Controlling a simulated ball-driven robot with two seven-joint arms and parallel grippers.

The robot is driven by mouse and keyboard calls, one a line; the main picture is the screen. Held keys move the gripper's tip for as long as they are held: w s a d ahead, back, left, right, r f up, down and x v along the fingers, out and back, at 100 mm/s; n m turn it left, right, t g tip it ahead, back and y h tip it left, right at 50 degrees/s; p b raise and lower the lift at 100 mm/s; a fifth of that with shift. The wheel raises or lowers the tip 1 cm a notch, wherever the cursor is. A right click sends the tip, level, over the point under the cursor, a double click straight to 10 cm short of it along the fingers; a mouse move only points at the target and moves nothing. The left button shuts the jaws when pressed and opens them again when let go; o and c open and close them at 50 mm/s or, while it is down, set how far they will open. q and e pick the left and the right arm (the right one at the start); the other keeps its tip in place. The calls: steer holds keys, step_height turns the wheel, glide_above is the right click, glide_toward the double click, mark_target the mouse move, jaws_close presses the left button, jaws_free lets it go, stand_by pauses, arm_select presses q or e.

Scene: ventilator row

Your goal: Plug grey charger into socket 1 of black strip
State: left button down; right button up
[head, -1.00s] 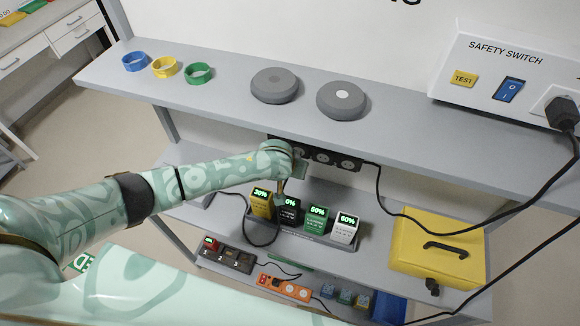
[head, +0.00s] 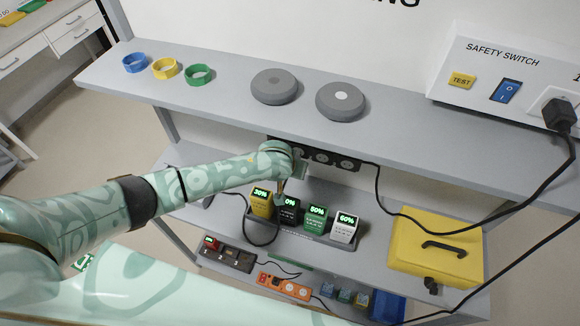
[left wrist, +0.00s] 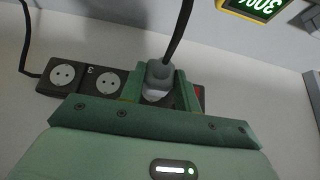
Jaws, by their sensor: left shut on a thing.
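The black strip (head: 345,163) is mounted below the upper shelf, with round sockets showing to the right of my left arm. In the left wrist view the strip (left wrist: 52,84) shows two empty white sockets, with a "3" marked between them. My left gripper (left wrist: 158,92) is shut on the grey charger (left wrist: 158,72), whose dark cable runs upward in that view. The charger is over the strip, at the socket position nearest the red switch (left wrist: 201,95). I cannot tell whether its pins are in. In the head view my arm hides the charger. My right gripper is not in view.
Below the strip stand batteries with lit displays, including a yellow one (head: 260,203) and a white one (head: 343,229). A yellow case (head: 430,250) is to their right. An orange strip (head: 290,289) is lower down. Black cables hang at the right.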

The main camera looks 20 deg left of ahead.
arm_select(q)
steer(key=shift+w+b, duration=0.5)
steer(key=shift+w, duration=0.65)
stand_by(0.7)
steer(key=c, duration=0.9)
jaws_free()
steer(key=shift+c, duration=0.2)
steer(key=p+v, duration=0.1)
steer(key=v, duration=0.2)
steer(key=shift+r+p, duration=0.25)
steer(key=shift+p, duration=0.05)
steer(key=s, duration=1.2)
steer(key=shift+f, duration=0.2)
